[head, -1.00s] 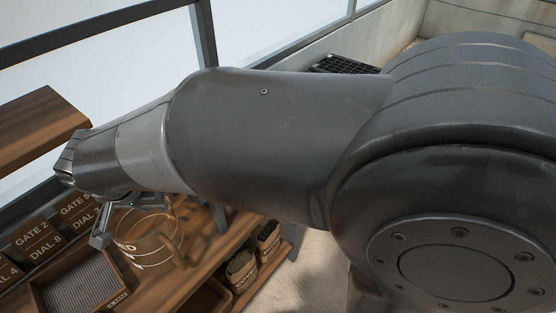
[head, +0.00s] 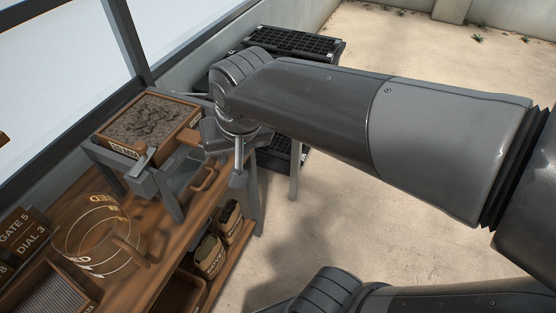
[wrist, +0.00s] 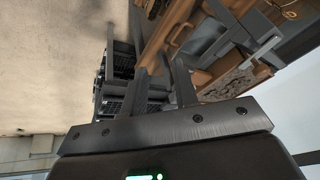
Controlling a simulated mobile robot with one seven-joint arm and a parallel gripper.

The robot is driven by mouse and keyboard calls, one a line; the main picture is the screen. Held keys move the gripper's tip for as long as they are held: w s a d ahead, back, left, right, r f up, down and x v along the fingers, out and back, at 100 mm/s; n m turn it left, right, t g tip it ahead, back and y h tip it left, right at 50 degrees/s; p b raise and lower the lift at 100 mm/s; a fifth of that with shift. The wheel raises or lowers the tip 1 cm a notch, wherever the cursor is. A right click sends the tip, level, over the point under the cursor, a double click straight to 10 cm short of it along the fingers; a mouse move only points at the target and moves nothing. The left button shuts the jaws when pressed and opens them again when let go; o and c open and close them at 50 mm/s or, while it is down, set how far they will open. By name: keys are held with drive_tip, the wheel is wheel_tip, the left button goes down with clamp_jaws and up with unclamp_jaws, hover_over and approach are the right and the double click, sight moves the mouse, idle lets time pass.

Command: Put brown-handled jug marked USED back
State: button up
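The clear jug marked USED (head: 105,235) stands on the wooden bench at the lower left of the head view, with its brown handle (head: 138,248) toward the front. Nothing holds it. My gripper shows in the wrist view with its two fingers (wrist: 163,75) apart. It is to the right of the jug, beside the raised stand and near a brown handle on the soil-filled box. I cannot tell whether the fingers touch that handle. In the head view, my wrist partly hides the fingers.
The soil-filled box (head: 150,122) sits on a grey stand (head: 170,200). A brown loop handle (head: 205,180) shows beneath it. Labelled sacks (head: 211,256) stand below. A black cell tray (head: 290,42) is behind.

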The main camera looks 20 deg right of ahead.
drive_tip(key=s+d+t+h, duration=0.1)
drive_tip(key=s+d, duration=0.4)
drive_tip(key=d, duration=0.2)
drive_tip(key=shift+s, duration=0.3)
